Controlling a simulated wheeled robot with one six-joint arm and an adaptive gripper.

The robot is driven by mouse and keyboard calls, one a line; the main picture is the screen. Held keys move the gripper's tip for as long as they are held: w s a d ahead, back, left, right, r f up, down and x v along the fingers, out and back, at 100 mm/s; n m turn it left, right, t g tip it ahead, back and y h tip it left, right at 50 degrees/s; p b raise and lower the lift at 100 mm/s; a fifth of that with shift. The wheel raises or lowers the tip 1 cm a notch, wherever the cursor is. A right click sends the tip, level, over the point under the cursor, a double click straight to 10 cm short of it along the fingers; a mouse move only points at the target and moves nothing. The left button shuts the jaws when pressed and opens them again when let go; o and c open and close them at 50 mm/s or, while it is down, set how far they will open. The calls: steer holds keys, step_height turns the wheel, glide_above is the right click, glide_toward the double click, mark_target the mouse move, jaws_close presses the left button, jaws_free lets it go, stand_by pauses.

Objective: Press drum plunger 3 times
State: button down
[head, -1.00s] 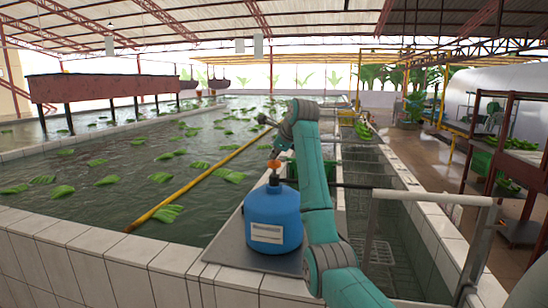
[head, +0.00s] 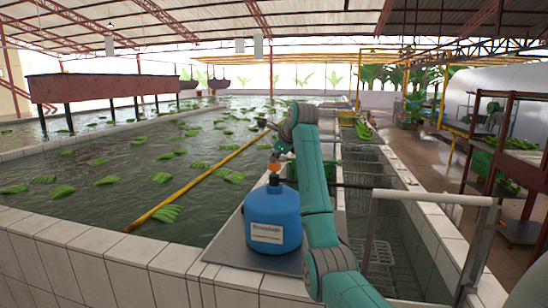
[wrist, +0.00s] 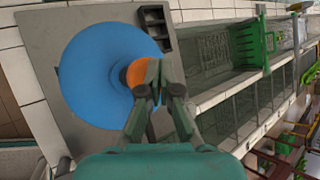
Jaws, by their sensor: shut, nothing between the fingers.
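The blue drum (head: 273,222) stands upright on a grey plate (head: 228,250) at the pool's corner, with a pale label on its side. Its orange plunger (head: 274,166) sticks up from the top. My gripper (head: 276,156) is shut and empty, right at the plunger's top. In the wrist view, the drum (wrist: 105,65) is seen from above. The closed fingertips (wrist: 148,82) overlap the edge of the orange plunger top (wrist: 136,73). I cannot tell whether they touch it or sit just above it.
A pool (head: 150,150) with floating green banana bunches lies left and behind, crossed by a yellow pole (head: 195,188). A grey railing (head: 430,197) and a water channel with crates are on the right. A small dark tray (wrist: 155,28) sits on the plate near the drum.

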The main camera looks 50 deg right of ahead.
steer(key=shift+f, duration=0.1)
steer(key=shift+r, duration=1.55)
steer(key=shift+r, duration=2.95)
glide_above(275, 164)
steer(key=shift+d+f, duration=0.1)
steer(key=shift+f, duration=2.9)
steer(key=shift+f, duration=0.1)
